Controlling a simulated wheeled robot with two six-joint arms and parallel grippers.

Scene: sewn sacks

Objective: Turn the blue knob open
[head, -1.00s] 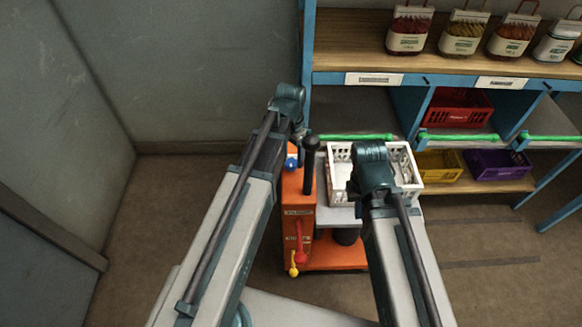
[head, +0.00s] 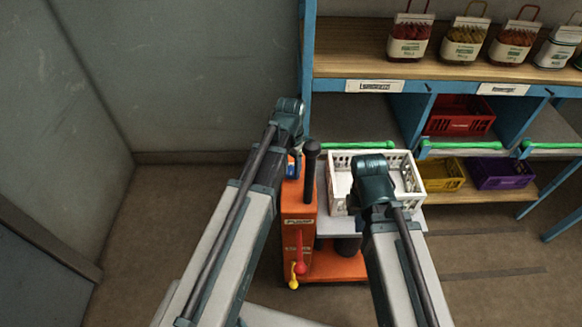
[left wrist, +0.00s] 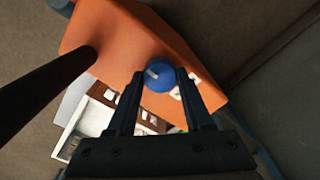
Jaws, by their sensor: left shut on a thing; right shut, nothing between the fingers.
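The blue knob (head: 292,168) sits on top of the orange machine (head: 298,205) in the head view, partly covered by my left arm. In the left wrist view the round blue knob (left wrist: 160,78) shows with a pale mark across it. My left gripper (left wrist: 164,84) is shut on the knob, with one dark finger on each side of it. My right arm (head: 372,185) is over the near side of the white crate, and its gripper fingers are hidden beneath the arm.
A black post (head: 311,170) stands on the machine close to the knob. Red (head: 300,267) and yellow (head: 293,283) handles hang on its front. The white crate (head: 410,203) stands just right. Shelves (head: 430,68) with bags and coloured crates are behind. Floor at left is clear.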

